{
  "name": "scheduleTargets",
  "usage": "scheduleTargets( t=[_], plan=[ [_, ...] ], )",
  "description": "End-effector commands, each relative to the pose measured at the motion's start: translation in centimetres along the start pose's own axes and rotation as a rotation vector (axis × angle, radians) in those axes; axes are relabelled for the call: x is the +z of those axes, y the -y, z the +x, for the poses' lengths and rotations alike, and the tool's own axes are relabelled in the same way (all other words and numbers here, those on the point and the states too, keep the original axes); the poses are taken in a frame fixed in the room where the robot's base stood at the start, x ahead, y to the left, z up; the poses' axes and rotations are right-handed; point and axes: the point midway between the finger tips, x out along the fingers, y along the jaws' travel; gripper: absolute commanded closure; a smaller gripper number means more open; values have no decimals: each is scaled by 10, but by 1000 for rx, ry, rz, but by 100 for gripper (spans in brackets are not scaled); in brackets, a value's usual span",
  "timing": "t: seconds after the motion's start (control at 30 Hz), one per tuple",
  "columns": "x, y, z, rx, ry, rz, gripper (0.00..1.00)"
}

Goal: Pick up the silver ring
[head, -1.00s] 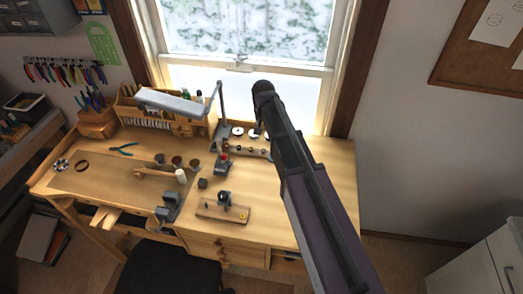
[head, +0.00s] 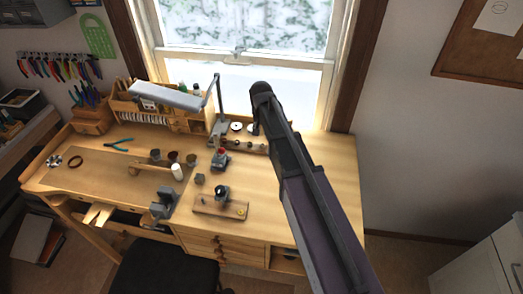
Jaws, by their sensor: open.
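I cannot make out a silver ring for certain at this size. A small round silvery thing (head: 53,160) lies at the far left of the wooden workbench (head: 300,215), but I cannot tell what it is. A dark brown ring-shaped thing (head: 76,162) lies just right of it. A small gold-coloured round thing (head: 240,212) sits on a little wooden board near the bench front. My arm rises from the lower right across the bench's right half. My gripper does not show; the arm's upper end hides what is behind it.
A lamp (head: 168,96) arches over the bench's back. A red-topped tool (head: 221,159), a grey vise (head: 164,203), several small cups and a white cylinder (head: 178,172) stand mid-bench. A black stool (head: 170,276) is in front. The bench's right end is clear.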

Motion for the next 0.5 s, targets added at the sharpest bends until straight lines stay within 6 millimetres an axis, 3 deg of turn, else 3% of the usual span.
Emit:
scheduleTargets(
  t=[0.5],
  plan=[
    [1, 1, 40, 0, 0, -1, 51]
  ],
)
